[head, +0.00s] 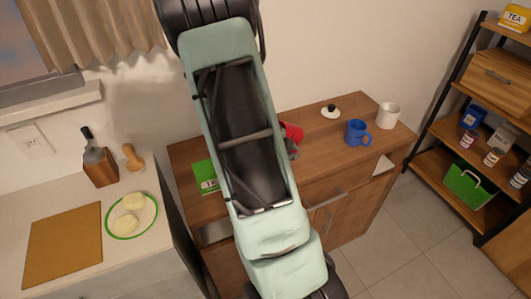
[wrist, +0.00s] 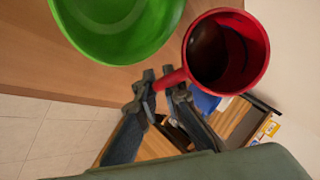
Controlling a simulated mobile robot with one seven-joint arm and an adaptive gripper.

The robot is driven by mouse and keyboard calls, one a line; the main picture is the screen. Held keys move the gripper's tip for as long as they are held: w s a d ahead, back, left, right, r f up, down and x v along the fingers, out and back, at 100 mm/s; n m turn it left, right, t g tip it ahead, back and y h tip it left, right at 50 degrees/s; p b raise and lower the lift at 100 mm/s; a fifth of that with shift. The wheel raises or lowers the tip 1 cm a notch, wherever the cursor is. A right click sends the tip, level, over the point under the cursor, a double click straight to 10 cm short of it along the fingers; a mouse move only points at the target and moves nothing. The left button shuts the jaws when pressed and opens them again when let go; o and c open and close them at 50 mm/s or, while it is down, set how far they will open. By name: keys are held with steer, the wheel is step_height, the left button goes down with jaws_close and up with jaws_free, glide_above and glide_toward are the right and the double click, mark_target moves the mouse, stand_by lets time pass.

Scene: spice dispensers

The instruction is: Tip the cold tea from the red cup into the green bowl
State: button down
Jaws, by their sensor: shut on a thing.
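In the wrist view the red cup (wrist: 262,48) shows its open mouth, with dark tea (wrist: 208,52) inside. My gripper (wrist: 162,82) is shut on the cup's handle. The green bowl (wrist: 115,25) is at the top left of the wrist view, beside the cup with a small gap in the picture; the part of its inside that shows looks empty. The cup's height over the bowl and its exact tilt I cannot tell. In the head view only a bit of the red cup (head: 293,131) shows past my arm, and the bowl is hidden.
A counter with a plate (head: 131,232) is at left, an open shelf (head: 445,150) at right.

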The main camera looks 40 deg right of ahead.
steer(key=shift+f+h+b, duration=0.2)
steer(key=shift+h+b, duration=0.1)
steer(key=shift+b, duration=0.2)
steer(key=shift+d+r+h+b, duration=0.15)
steer(key=shift+r+h+b, duration=0.2)
steer(key=shift+h+b, duration=0.5)
stand_by(0.4)
steer(key=shift+w+a+r+h+b, duration=0.15)
steer(key=shift+a+h+b, duration=0.1)
steer(key=shift+a+h, duration=0.15)
steer(key=shift+a+r+h+b, duration=0.2)
steer(key=shift+a+h, duration=0.1)
steer(key=shift+h, duration=0.15)
stand_by(0.5)
steer(key=shift+r+h, duration=0.5)
steer(key=shift+r, duration=0.55)
steer(key=shift+r+n+h, duration=0.3)
steer(key=shift+r+h, duration=0.4)
steer(key=shift+r, duration=0.5)
